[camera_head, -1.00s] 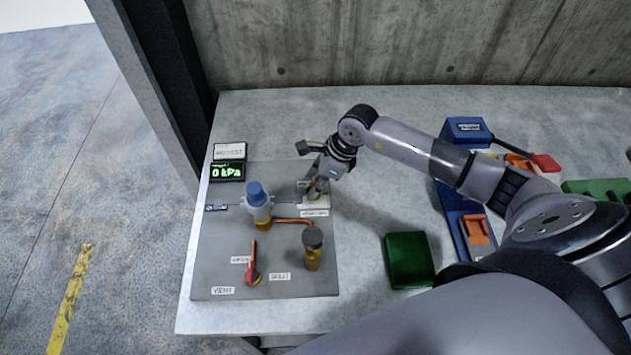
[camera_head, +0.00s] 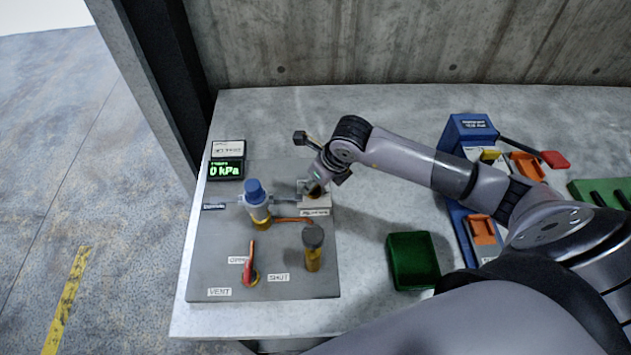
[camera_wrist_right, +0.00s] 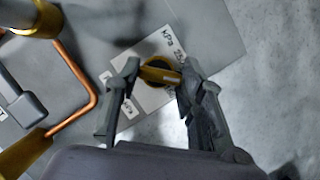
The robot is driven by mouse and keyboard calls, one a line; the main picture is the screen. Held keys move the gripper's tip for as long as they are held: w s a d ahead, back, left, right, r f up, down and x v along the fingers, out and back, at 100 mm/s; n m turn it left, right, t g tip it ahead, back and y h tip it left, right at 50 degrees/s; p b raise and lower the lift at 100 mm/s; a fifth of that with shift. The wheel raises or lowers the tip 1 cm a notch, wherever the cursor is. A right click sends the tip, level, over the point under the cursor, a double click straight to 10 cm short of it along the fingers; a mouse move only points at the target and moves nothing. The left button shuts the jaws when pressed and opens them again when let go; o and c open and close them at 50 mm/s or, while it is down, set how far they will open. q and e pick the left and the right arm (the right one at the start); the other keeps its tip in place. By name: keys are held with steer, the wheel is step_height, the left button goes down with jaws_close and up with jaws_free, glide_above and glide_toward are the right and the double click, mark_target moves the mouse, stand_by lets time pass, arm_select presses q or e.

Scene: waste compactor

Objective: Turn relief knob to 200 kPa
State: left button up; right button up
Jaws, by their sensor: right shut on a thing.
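In the head view the plate (camera_head: 314,211) is at the right edge of the grey panel, and the knob is mostly hidden by my right gripper (camera_head: 317,190). In the right wrist view my right gripper (camera_wrist_right: 160,71) has one finger on each side of the knob and is shut on it. The pointer's exact setting cannot be read. The display (camera_head: 226,169) reads 0 kPa. My left gripper is not in view.
On the panel (camera_head: 210,270) stand a blue-capped valve (camera_head: 255,193), a grey-topped brass fitting (camera_head: 313,250) and a red lever (camera_head: 251,266) between labels. A green block (camera_head: 412,260) and a blue station (camera_head: 468,129) with a red handle stand to the right.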

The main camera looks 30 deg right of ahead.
stand_by(0.4)
steer(key=o, duration=1.1)
steer(key=shift+o, duration=0.2)
steer(key=v, duration=1.2)
steer(key=shift+w, duration=0.1)
